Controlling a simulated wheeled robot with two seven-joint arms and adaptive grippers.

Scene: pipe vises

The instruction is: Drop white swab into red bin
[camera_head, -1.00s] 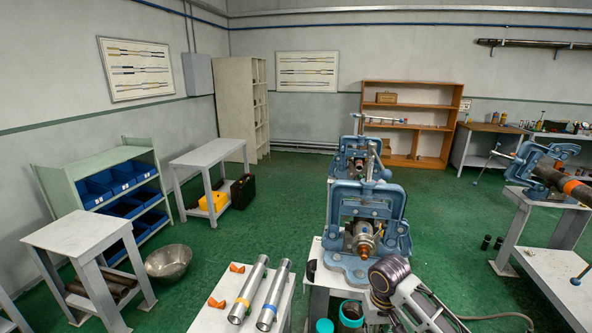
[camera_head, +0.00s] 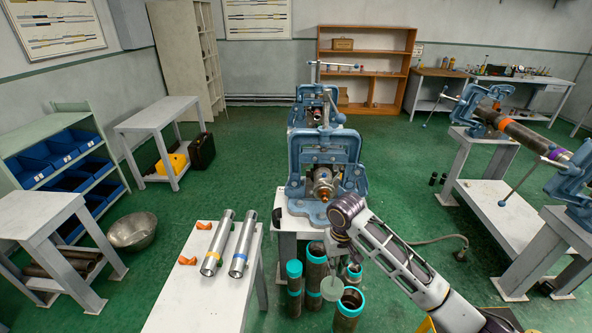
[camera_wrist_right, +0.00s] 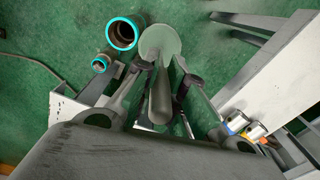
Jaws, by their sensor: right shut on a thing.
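My right gripper (camera_head: 334,258) is at the front of the near blue vise, above several pipes that stand on the floor. It is shut on the white swab, whose pale round end (camera_head: 331,289) hangs below the fingers. In the right wrist view the fingers (camera_wrist_right: 167,82) close around its grey shaft (camera_wrist_right: 160,98), and the pale disc end (camera_wrist_right: 160,40) points away from the palm. No red bin shows in either view. My left gripper is not in view.
The near blue vise (camera_head: 323,165) stands on a bench. A white table (camera_head: 195,300) at left holds two steel tubes (camera_head: 228,244) and orange pieces. Teal-ended pipes (camera_head: 349,308) stand below the swab, also in the right wrist view (camera_wrist_right: 121,33). Blue bins (camera_head: 60,150) fill a left rack.

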